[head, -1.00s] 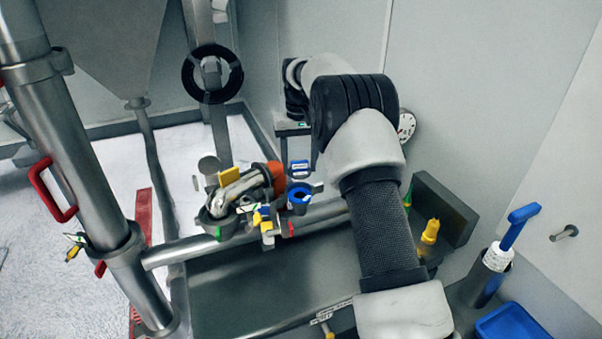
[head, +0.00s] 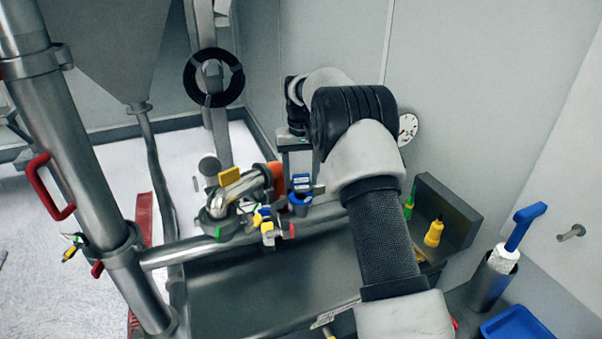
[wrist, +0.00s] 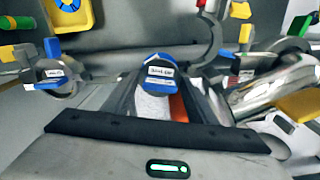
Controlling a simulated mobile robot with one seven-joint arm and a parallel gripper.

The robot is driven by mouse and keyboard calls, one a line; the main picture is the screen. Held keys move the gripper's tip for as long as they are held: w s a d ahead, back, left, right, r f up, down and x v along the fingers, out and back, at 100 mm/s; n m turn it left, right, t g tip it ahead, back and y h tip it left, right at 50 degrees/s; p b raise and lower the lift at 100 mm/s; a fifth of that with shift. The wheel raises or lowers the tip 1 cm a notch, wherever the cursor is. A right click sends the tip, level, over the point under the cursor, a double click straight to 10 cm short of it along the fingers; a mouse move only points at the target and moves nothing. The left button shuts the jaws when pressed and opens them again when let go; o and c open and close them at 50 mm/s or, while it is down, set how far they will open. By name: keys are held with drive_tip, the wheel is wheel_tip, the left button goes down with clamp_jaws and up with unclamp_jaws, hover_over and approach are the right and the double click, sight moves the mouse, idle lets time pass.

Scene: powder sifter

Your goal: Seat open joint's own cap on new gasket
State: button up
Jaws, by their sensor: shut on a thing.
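My gripper (head: 299,166) points down over the pipework in the head view, its fingers on either side of a blue cap with a white label (head: 301,181). In the wrist view the labelled blue cap (wrist: 160,74) lies between the fingertips, and my gripper is shut on it. The blue-rimmed open joint (head: 300,203) is directly below the cap in the head view. The cap appears right at its mouth; I cannot tell whether it touches or is fully seated. The gasket is hidden.
Coloured clamp parts (head: 266,222) crowd the front. A yellow bottle (head: 433,233) and a blue-handled brush (head: 519,226) are at right. The steel tray (head: 240,290) has bare room.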

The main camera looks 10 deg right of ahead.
drive_tip(key=shift+f, duration=0.7)
drive_tip(key=shift+r+p, duration=0.1)
drive_tip(key=shift+p, duration=0.35)
idle(1.3)
drive_tip(key=shift+f+b, duration=0.3)
drive_tip(key=shift+f, duration=0.35)
drive_tip(key=shift+r+p, duration=0.25)
drive_tip(key=shift+p, duration=0.15)
idle(0.7)
drive_tip(key=shift+p, duration=0.35)
idle(1.0)
drive_tip(key=shift+f, duration=0.25)
drive_tip(key=shift+r+p, duration=0.2)
drive_tip(key=shift+p, duration=0.1)
idle(1.9)
